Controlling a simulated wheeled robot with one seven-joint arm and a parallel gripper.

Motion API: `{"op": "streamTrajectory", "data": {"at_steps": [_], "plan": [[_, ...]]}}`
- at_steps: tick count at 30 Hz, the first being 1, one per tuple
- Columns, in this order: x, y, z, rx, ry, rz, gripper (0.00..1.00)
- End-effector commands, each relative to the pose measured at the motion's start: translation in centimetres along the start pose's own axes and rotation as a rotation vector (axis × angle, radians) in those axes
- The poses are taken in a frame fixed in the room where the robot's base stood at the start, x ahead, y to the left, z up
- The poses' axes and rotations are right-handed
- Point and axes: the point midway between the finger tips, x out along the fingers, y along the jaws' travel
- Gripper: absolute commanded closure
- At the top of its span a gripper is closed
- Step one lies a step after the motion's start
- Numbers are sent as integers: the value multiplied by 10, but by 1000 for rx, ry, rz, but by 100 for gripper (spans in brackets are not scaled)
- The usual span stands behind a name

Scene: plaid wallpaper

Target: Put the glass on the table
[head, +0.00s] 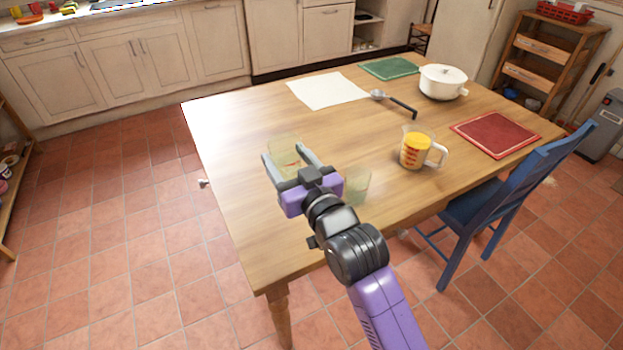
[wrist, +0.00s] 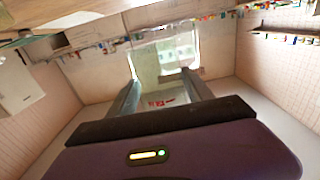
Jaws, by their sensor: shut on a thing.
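My gripper (head: 291,158) is shut on a clear glass (head: 284,146) with a small red mark, and holds it over the left part of the wooden table (head: 240,125). The held glass also shows between the two fingers in the wrist view (wrist: 157,101). I cannot tell whether its base touches the tabletop. A second clear glass (head: 358,187) stands on the table just right of my gripper, partly hidden by the wrist.
A measuring jug (head: 416,147) with yellow content stands right of centre. A blue chair (head: 520,180) is at the right edge. The table's left side is clear.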

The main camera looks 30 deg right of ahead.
Motion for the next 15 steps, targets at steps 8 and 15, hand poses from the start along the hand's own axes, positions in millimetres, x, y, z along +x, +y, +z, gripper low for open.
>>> {"op": "streamTrajectory", "data": {"at_steps": [8, 15], "plan": [[0, -1, 72, 0, -3, -1, 89], [0, 0, 113, 1, 2, 0, 89]]}}
